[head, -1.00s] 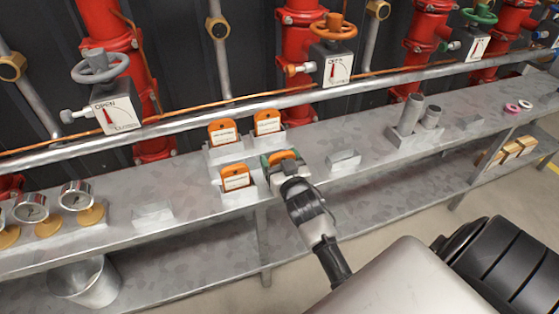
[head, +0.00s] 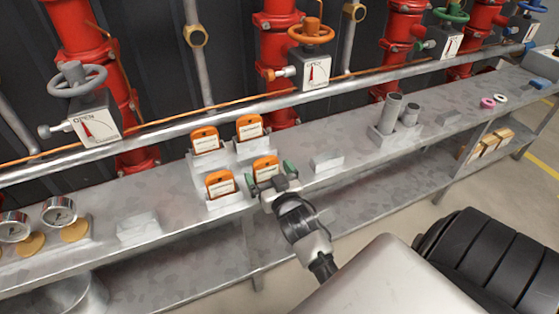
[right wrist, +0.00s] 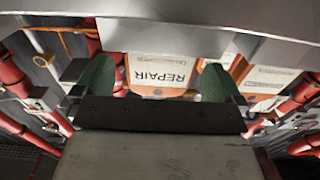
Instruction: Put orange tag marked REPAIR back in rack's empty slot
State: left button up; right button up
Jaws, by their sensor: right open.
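The orange REPAIR tag (head: 265,168) stands upright in the front right place of the rack (head: 229,200). In the right wrist view the tag (right wrist: 160,72) shows its white label with REPAIR upside down, between my green fingers. My right gripper (head: 271,176) is open, one finger to each side of the tag, with visible gaps. The tag's lower edge is hidden behind my gripper in the head view. Other orange tags stand at the rack's front left (head: 220,184), back left (head: 205,140) and back right (head: 249,128). My left gripper is not in view.
The rack is on a grey metal shelf (head: 345,185). Gauges (head: 58,211) stand at left, an empty-looking metal holder (head: 327,162) and upright cylinders (head: 391,112) to the right. A pipe (head: 230,110) and valves (head: 311,35) run behind. The shelf beside the rack has clear space.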

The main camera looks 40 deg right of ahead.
jog(key=v, duration=0.8)
pick_arm(q)
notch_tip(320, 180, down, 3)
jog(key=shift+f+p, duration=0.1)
jog(key=shift+p, duration=0.2)
pick_arm(e)
jog(key=s+a+f+n+g+y, duration=0.2)
jog(key=s+a+f+g, duration=0.2)
jog(key=s+f+g, duration=0.3)
jog(key=s+a+f+n+g+y, duration=0.2)
jog(key=s+a+f+g, duration=0.3)
jog(key=f, duration=0.6)
jog(key=s+g, duration=0.2)
jog(key=shift+s+a+f+n+g, duration=0.2)
jog(key=shift+a+f+n+g, duration=0.1)
jog(key=shift+f, duration=0.1)
jog(key=shift+d, duration=0.1)
pick_arm(q)
jog(key=shift+p, duration=0.3)
